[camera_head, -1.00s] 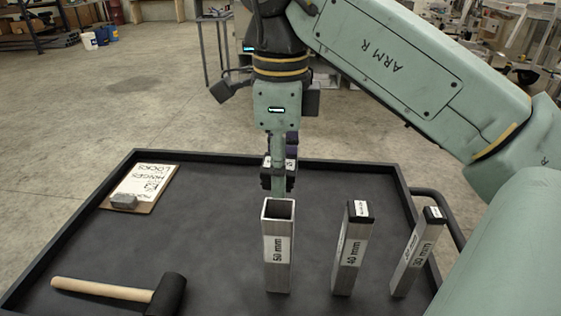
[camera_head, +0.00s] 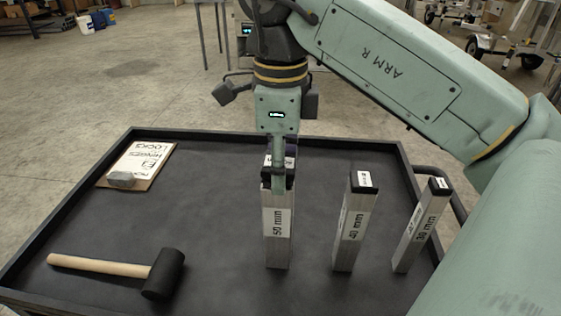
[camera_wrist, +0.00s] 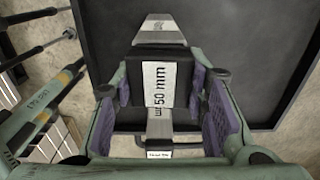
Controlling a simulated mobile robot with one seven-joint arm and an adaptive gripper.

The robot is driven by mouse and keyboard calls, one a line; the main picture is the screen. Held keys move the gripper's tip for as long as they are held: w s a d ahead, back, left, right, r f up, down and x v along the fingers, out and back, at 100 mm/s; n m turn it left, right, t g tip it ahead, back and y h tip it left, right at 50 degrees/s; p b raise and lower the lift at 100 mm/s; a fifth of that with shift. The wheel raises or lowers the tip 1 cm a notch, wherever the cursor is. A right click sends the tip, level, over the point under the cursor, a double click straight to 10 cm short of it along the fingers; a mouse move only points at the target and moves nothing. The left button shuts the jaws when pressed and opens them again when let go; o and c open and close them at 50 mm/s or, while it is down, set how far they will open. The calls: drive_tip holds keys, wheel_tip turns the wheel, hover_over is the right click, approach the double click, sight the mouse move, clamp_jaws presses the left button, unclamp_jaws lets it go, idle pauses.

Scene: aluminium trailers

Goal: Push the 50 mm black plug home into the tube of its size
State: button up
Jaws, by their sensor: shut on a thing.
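The 50 mm tube (camera_head: 277,240) stands upright on the black tray, with a white size label on its side. My gripper (camera_head: 279,172) is directly above it, pointing down and shut on the black 50 mm plug (camera_head: 281,161). In the wrist view the plug (camera_wrist: 145,92), with its white 50 mm label, lies between the purple finger pads of my gripper (camera_wrist: 165,105). The plug and fingers cover the tube's mouth in the head view. I cannot tell whether the plug has entered the tube or how deep.
To the right stand the 40 mm tube (camera_head: 350,235) and the 30 mm tube (camera_head: 412,238), each with a black plug on top. A mallet (camera_head: 165,273) lies at front left. A clipboard (camera_head: 150,160) with a grey block lies at back left. The raised tray rim (camera_head: 340,142) surrounds them.

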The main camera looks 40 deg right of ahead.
drive_tip(key=shift+s+f, duration=0.1)
drive_tip(key=shift+f, duration=0.15)
drive_tip(key=o, duration=1.4)
drive_tip(key=shift+o, duration=0.2)
